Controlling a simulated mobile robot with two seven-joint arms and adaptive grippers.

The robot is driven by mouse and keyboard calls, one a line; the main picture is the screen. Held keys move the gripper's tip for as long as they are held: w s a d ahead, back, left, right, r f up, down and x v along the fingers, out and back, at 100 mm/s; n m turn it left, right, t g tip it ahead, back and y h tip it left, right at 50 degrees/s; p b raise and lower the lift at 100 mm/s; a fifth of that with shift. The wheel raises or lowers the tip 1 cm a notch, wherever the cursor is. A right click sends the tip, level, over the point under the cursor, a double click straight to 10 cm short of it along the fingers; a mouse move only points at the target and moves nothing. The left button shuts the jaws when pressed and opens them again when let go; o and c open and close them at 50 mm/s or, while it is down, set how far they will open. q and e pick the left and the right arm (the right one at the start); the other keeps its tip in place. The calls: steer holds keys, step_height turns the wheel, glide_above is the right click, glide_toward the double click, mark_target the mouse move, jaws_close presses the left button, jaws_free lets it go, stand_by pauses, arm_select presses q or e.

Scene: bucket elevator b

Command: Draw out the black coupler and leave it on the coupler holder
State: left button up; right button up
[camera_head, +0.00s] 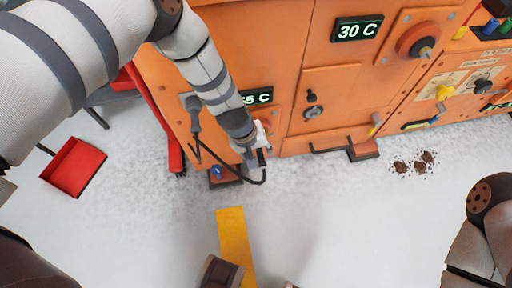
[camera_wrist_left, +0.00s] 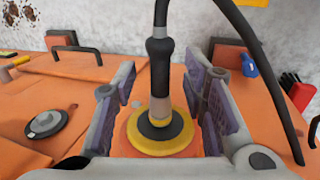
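The black coupler (camera_wrist_left: 159,65) stands in a round yellow-and-black socket (camera_wrist_left: 160,132) on the orange machine in the left wrist view. A black cable runs from its top end. My left gripper's fingers (camera_wrist_left: 165,108) are on both sides of the coupler, with a visible gap on each side. In the head view my left gripper (camera_head: 255,138) is at the machine's front, and the coupler (camera_head: 262,158) shows just below it. The cable loops left to a grey-and-black fitting (camera_head: 194,108) on the machine's side; I cannot tell whether this is the coupler holder. My right gripper is out of view.
The orange machine (camera_head: 335,85) has displays, knobs and a black bar handle (camera_head: 327,149). A red dustpan (camera_head: 73,167) and red pole (camera_head: 160,110) are at left. Dark debris (camera_head: 414,163) lies on the floor at right.

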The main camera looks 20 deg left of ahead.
mark_target(262, 165)
arm_select(q)
jaws_close()
steer(key=shift+s+d+p, duration=0.35)
steer(key=shift+s, duration=0.15)
stand_by(0.4)
steer(key=shift+s+d+p, duration=0.45)
steer(key=shift+s+d, duration=0.1)
steer(key=shift+s, duration=0.3)
steer(key=shift+s+d+p, duration=0.35)
steer(key=shift+s+d, duration=0.2)
steer(key=shift+s, duration=0.25)
steer(key=shift+s+d+p, duration=0.35)
steer(key=shift+s+d, duration=0.2)
steer(key=shift+s, duration=0.3)
steer(key=shift+s+d+p, duration=0.3)
steer(key=shift+s+d, duration=0.25)
steer(key=shift+s, duration=0.25)
